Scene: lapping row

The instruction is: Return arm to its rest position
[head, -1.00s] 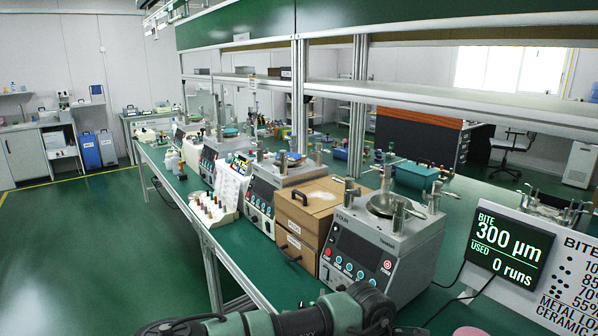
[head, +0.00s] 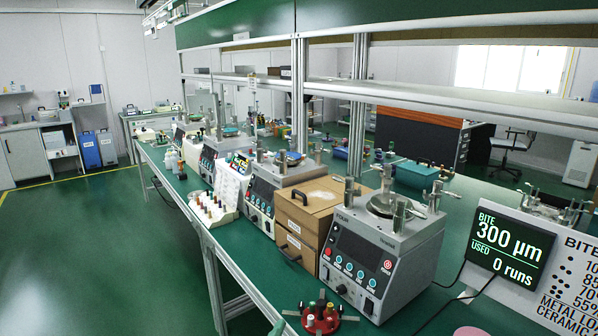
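Neither of my grippers is in the head view. Nothing of mine touches the bench or the machines in view.
The nearest lapping machine (head: 352,258) stands behind the red holder. Left of it are stacked wooden drawers (head: 297,218), a rack of small bottles (head: 214,212) and more machines. A display (head: 510,246) reading 300 µm stands at right. A shelf (head: 430,95) runs above the bench.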

